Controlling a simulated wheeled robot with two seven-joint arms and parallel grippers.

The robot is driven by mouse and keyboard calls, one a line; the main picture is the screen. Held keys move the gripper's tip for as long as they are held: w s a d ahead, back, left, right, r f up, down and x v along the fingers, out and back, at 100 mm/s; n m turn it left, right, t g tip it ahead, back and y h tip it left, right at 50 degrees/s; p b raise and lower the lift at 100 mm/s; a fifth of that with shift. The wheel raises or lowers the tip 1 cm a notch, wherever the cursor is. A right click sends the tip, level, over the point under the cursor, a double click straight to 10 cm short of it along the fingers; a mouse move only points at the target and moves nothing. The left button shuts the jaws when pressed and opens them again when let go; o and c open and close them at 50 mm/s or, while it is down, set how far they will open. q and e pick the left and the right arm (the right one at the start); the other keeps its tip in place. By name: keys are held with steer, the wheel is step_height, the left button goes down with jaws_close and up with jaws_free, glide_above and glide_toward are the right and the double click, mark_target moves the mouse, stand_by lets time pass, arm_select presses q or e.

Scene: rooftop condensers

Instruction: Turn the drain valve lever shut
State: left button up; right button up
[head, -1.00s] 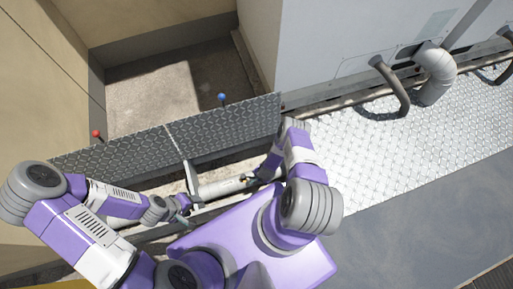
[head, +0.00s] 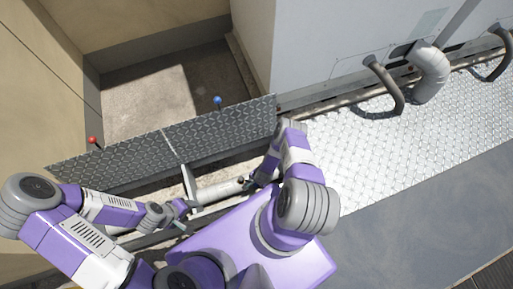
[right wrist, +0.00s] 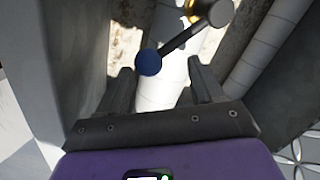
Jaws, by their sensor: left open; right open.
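In the right wrist view a lever with a blue ball knob (right wrist: 149,62) runs up to a grey round hub (right wrist: 220,12) beside a brass valve body (right wrist: 196,14). My right gripper (right wrist: 161,80) is open, and the knob shows between its two fingers, not clamped. In the head view my right gripper (head: 252,184) is low by the pale pipe (head: 218,191), behind the upright panel; a small dark knob (head: 240,181) shows next to it. My left gripper (head: 188,205) is open near the left part of that pipe.
A tread-plate panel (head: 205,140) stands across the area, with a red ball (head: 92,140) and a blue ball (head: 217,100) at its top edge. A grey cabinet (head: 325,45) with curved pipes (head: 430,72) stands at right.

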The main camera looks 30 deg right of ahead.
steer(key=r+p, duration=0.1)
steer(key=r, duration=0.1)
steer(key=r+p, duration=0.1)
steer(key=r, duration=0.1)
steer(key=s+r+p, duration=0.1)
steer(key=r, duration=0.2)
steer(key=shift+s+d, duration=0.1)
steer(key=shift+f, duration=0.1)
